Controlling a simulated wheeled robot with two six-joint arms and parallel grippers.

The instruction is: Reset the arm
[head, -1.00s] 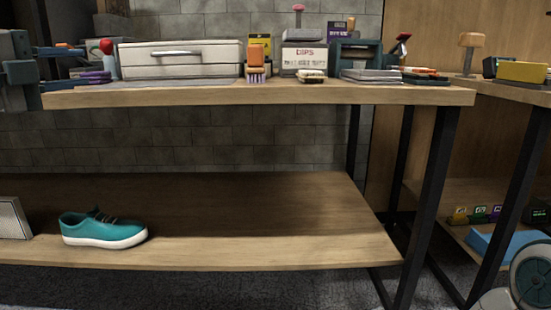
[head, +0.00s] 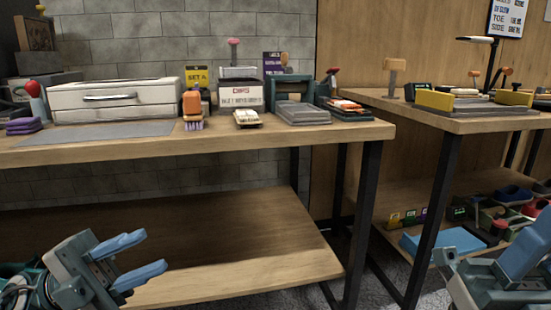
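My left gripper (head: 142,258) is at the lower left of the head view, in front of the lower shelf of the workbench. Its two blue fingers are spread apart, with nothing between them. My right arm (head: 495,275) shows at the lower right edge, in front of the second table. A blue finger-like part of it points up, and the rest is cut off by the frame, so its opening cannot be judged.
The workbench (head: 270,148) carries a white drawer box (head: 118,102), an orange brush (head: 192,108), a CLIPS box (head: 240,97) and grey slabs (head: 301,114). The lower shelf (head: 230,235) looks bare where visible. A second table (head: 450,122) stands at right, with a blue tray (head: 443,241) below.

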